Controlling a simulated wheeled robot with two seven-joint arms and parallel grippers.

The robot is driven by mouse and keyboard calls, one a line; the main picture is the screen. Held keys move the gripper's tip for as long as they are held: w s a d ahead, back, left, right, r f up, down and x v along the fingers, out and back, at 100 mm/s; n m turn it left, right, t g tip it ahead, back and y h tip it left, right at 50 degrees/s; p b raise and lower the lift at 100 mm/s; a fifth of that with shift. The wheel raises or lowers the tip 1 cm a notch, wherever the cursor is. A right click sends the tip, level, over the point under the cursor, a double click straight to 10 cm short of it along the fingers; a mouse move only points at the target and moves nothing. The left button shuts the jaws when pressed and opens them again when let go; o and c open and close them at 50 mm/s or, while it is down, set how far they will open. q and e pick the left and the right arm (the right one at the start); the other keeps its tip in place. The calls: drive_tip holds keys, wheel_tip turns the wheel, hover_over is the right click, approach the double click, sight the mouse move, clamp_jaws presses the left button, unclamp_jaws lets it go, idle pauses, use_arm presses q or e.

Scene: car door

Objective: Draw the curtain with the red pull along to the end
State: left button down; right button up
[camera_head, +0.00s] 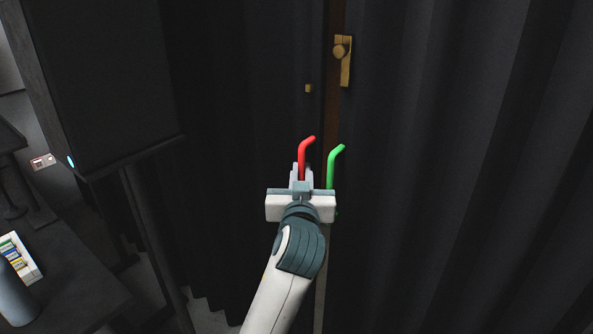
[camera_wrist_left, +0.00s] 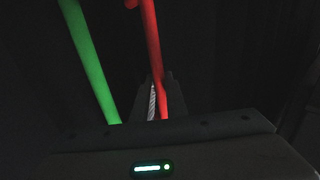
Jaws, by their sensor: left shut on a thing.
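The red pull (camera_head: 303,157) hangs at the edge of the dark left curtain (camera_head: 235,130). It also shows in the left wrist view (camera_wrist_left: 152,45), running down between the fingers. My left gripper (camera_head: 302,174) is shut on the red pull, below its bent top. A green pull (camera_head: 331,168) stands just right of it, at the edge of the dark right curtain (camera_head: 450,170). The green pull (camera_wrist_left: 88,55) passes outside the fingers in the left wrist view. The lower part of the red pull is hidden by my gripper. My right gripper is not in view.
A narrow brown gap with a brass latch (camera_head: 344,62) shows between the curtains. A dark panel on a stand (camera_head: 110,80) is at the left. A dark table (camera_head: 65,285) holds a white tray of coloured items (camera_head: 36,270) and a grey cylinder (camera_head: 14,295).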

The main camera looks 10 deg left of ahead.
use_arm(q)
drive_tip(key=c, duration=2)
unclamp_jaws()
drive_tip(key=shift+c, duration=0.2)
drive_tip(key=shift+s, duration=0.15)
